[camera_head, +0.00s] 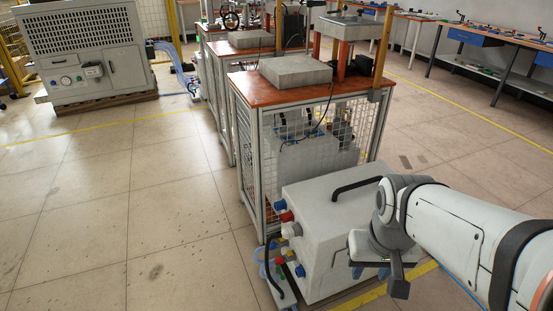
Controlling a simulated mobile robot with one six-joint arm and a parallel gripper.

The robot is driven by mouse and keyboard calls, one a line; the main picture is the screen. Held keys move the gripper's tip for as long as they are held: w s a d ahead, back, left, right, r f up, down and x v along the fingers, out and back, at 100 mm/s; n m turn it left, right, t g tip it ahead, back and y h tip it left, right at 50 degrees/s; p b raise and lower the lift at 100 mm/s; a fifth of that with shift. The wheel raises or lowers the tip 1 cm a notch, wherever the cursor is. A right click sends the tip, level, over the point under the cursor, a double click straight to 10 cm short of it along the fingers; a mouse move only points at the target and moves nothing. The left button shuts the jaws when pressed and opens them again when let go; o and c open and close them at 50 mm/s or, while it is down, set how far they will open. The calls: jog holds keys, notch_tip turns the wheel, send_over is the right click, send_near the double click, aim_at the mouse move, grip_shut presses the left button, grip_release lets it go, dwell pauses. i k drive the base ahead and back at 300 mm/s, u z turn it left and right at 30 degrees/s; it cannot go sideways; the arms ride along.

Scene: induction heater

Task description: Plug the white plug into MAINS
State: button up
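A light grey box (325,225) with a black handle on top stands on the floor at the lower middle. Its left side carries a blue fitting (280,205), a red fitting (287,216) and a white round piece (291,230) that looks like the white plug. I cannot tell whether this piece sits in a socket, and no MAINS label is readable. My gripper (379,277) hangs from the white arm in front of the box's right part, to the right of the white piece. Its fingers are small and dark, and their gap is unclear.
A low unit with coloured parts (281,272) and a black cable lies left of the box. A caged orange-topped table (262,91) stands behind the box. A large grey cabinet (84,45) is at the back left. The tiled floor at left is clear.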

aim_at(288, 233)
jog(key=u, duration=0.65)
jog(key=i, duration=0.95)
jog(key=u, duration=0.6)
jog(key=k, duration=0.85)
jog(key=u, duration=0.2)
jog(key=i, duration=0.85)
jog(key=z, duration=0.1)
